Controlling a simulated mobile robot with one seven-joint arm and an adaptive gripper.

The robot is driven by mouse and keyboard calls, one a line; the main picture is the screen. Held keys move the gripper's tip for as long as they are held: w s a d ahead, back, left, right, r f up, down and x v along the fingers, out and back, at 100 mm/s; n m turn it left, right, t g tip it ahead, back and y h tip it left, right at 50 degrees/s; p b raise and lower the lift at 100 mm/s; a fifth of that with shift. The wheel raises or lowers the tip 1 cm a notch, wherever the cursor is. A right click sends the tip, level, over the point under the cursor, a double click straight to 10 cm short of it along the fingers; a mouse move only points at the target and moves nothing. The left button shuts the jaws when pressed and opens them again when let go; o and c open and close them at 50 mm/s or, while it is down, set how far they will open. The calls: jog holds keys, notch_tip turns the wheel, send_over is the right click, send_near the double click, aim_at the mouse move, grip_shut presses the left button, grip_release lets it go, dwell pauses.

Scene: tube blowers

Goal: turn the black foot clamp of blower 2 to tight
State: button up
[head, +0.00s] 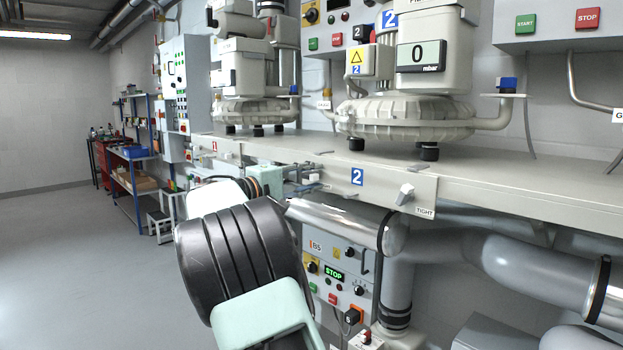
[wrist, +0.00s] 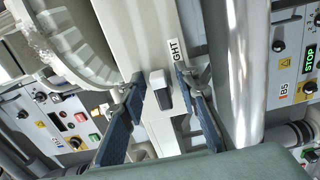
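A clamp handle with a dark end face and pale sides (wrist: 162,96) stands out from the pale front rail (wrist: 142,35) in the wrist view. A label whose visible end reads "GHT" (wrist: 174,47) is beside it. My gripper (wrist: 161,80) is open, with one blue-grey finger on each side of the handle and gaps visible between. In the head view my gripper (head: 311,179) is at the rail, left of the blue "2" plate (head: 357,177); I cannot make out the dark handle there. Blower 2 (head: 410,118) stands above on the bench.
A silver pipe (head: 345,224) and the B5 control panel (head: 345,265) are below. Blower 1 (head: 252,110) stands left. Floor at left is clear.

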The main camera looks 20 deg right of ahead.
jog(key=v, duration=1.2)
